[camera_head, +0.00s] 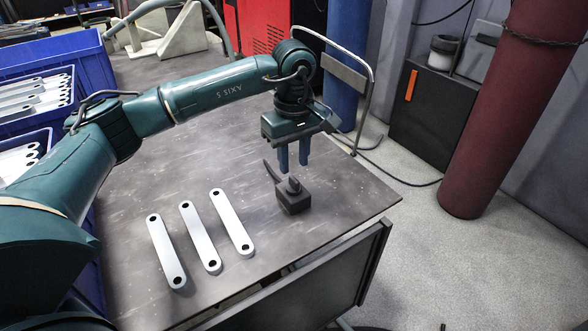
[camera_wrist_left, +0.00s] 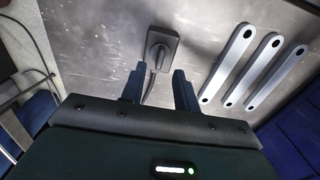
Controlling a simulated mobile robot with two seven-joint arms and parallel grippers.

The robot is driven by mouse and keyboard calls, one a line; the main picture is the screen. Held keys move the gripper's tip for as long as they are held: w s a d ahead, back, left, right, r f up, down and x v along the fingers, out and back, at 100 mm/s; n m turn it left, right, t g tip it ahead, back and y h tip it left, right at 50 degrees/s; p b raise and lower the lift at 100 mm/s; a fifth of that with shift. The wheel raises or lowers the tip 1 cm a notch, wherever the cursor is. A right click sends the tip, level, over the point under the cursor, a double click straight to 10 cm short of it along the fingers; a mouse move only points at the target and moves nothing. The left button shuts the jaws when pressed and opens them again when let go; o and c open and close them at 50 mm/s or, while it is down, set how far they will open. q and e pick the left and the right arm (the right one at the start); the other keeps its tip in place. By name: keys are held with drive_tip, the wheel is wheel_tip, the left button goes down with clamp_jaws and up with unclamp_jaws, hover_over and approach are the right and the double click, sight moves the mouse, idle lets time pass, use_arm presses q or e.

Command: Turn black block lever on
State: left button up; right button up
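The black block (camera_head: 293,197) sits on the table top, right of the metal brackets. Its dark lever (camera_head: 272,171) sticks out toward the back left in the head view. In the left wrist view the block (camera_wrist_left: 163,42) is at the top centre and its lever (camera_wrist_left: 151,84) points down toward the space between my fingers. My left gripper (camera_head: 293,168) hangs above and just behind the block, fingers pointing down. The left wrist view shows its two blue fingers (camera_wrist_left: 158,80) apart with nothing gripped. My right gripper is not in view.
Three pale brackets (camera_head: 200,236) lie in a row left of the block. Blue bins (camera_head: 40,88) with more brackets stand at the left edge. The table (camera_head: 335,195) is bare around the block, and its right edge is close. A bent metal rail (camera_head: 368,90) stands behind.

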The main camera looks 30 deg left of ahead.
sight(294, 178)
use_arm(q)
wheel_tip(294, 178, up, 8)
drive_tip(key=shift+r+p, duration=0.25)
drive_tip(key=shift+p, duration=0.2)
